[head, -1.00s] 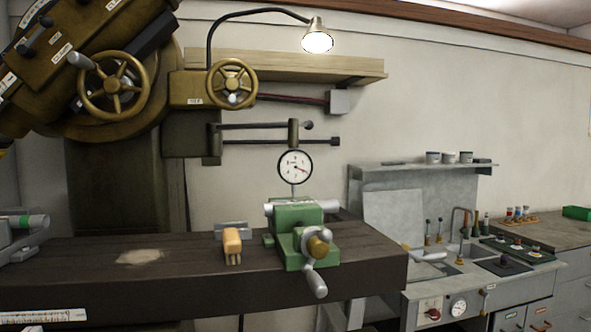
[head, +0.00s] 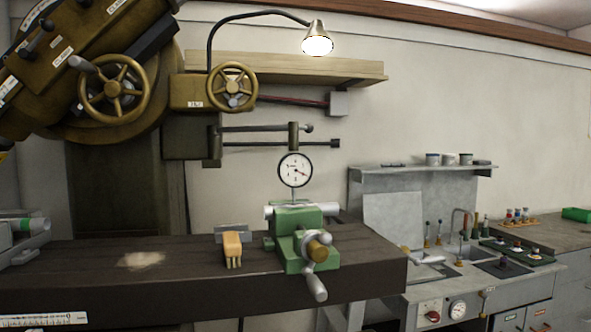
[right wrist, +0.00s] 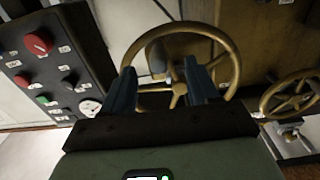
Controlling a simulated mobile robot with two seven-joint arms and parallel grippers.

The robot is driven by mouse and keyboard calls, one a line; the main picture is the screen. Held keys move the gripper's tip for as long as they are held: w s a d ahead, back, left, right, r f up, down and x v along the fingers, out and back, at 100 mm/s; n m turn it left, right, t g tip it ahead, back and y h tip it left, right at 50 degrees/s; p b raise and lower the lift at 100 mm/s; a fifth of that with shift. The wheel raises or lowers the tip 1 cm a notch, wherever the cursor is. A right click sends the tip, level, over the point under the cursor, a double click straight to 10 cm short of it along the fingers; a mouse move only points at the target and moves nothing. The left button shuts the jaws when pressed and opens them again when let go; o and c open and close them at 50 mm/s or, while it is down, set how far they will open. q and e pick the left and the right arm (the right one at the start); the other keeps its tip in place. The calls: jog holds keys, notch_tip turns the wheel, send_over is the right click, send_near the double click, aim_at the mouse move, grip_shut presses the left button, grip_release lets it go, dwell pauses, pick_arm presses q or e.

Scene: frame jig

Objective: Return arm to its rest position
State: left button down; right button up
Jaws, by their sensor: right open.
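My right gripper (right wrist: 161,78) shows only in the right wrist view. Its two blue fingers are apart, with nothing held between them. A brass handwheel (right wrist: 228,50) with spokes stands behind the fingertips; I cannot tell how far beyond them it is. Neither gripper shows in the head view. A large brass handwheel (head: 83,97) and a smaller one (head: 254,88) sit on the machine at the upper left there.
In the right wrist view a control panel (right wrist: 45,68) is at the left and a second handwheel (right wrist: 266,104) at the right. In the head view a green vise (head: 292,218), a dial gauge (head: 295,170) and a yellow-handled brush (head: 232,244) are at the workbench (head: 90,255).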

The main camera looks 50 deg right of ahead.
jog(key=shift+v, duration=1.35)
